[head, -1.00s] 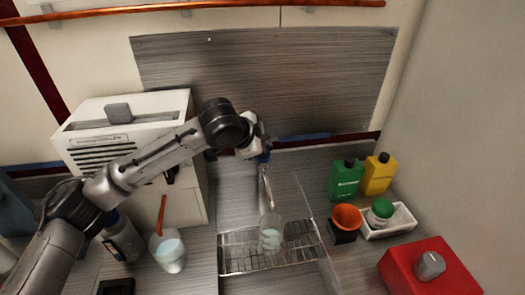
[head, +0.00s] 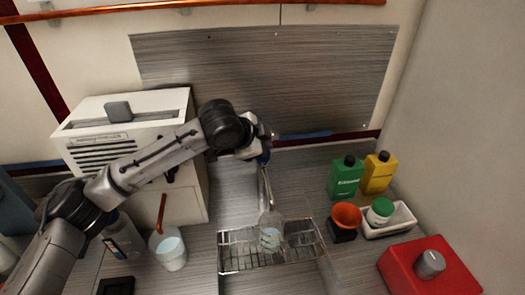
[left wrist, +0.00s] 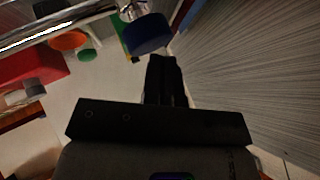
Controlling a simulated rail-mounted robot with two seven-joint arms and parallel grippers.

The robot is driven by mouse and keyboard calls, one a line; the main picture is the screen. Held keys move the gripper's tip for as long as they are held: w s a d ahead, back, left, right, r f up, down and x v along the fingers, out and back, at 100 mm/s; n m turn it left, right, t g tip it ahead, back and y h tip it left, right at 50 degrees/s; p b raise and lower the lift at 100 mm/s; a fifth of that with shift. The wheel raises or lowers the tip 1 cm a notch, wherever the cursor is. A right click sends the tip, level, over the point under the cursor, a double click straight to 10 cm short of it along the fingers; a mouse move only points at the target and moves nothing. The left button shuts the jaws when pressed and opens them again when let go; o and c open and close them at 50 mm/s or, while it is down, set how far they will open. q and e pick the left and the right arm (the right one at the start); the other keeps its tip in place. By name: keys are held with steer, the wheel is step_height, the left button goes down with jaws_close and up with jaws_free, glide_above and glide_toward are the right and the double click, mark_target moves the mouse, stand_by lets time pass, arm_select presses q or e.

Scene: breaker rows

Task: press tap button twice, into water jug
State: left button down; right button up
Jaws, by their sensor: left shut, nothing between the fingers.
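The tap (head: 264,185) is a slim metal pipe standing over the clear water jug (head: 270,238), which sits on the wire rack with some liquid inside. The tap's blue button (left wrist: 148,36) shows large in the left wrist view; in the head view it is mostly hidden by my wrist. My left gripper (left wrist: 163,60) is shut and empty, its fingertips right by the button; I cannot tell whether they touch. In the head view its fingers are largely hidden at the tap's top. My right gripper is not in view.
The wire rack (head: 235,255) lies under the jug. A second clear vessel (head: 170,254) with an orange stick stands left. Green (head: 344,180) and yellow (head: 378,176) bottles, an orange funnel (head: 347,215) and a red box (head: 410,278) stand right. A white machine (head: 185,202) is behind my arm.

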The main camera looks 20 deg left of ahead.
arm_select(q)
steer(key=shift+f, duration=0.7)
stand_by(0.3)
steer(key=shift+r, duration=0.15)
steer(key=shift+r+p, duration=1.05)
steer(key=shift+p, duration=0.25)
steer(key=shift+r, duration=0.2)
steer(key=shift+r+p, duration=0.1)
steer(key=shift+p, duration=0.2)
steer(key=shift+r+p, duration=0.5)
steer(key=shift+p, duration=0.05)
step_height(320, 180, up, 4)
steer(key=p, duration=0.4)
steer(key=shift+f, duration=0.1)
